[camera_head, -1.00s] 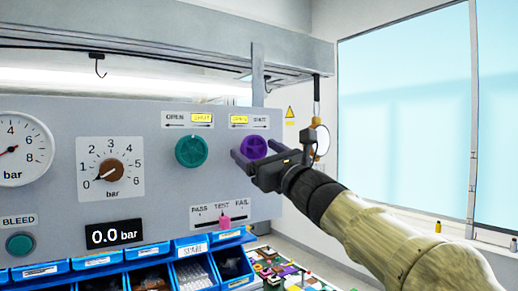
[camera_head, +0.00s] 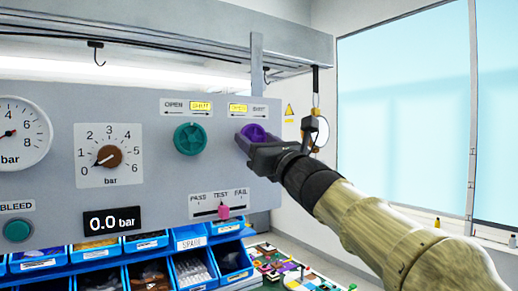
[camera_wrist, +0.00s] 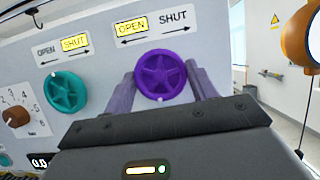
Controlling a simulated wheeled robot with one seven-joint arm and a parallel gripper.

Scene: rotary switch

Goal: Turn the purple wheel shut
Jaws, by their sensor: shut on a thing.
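The purple wheel (camera_head: 256,132) is on the grey panel, under a label with OPEN lit yellow and SHUT unlit to its right. In the wrist view the purple wheel (camera_wrist: 163,75) shows its spokes, with a small pale mark at its lower rim. My gripper (camera_head: 252,138) is at the wheel, its two fingers on either side of the rim. In the wrist view my gripper (camera_wrist: 162,92) is shut on the wheel, with one finger left and one right. In the head view the gripper hides the wheel's lower part.
A teal wheel (camera_head: 190,139) is left of the purple one, its label lit at SHUT. A gauge knob (camera_head: 108,156), a pink slider (camera_head: 223,211) and blue bins (camera_head: 190,238) lie left and below. An orange-framed round thing (camera_head: 318,133) hangs close to the right.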

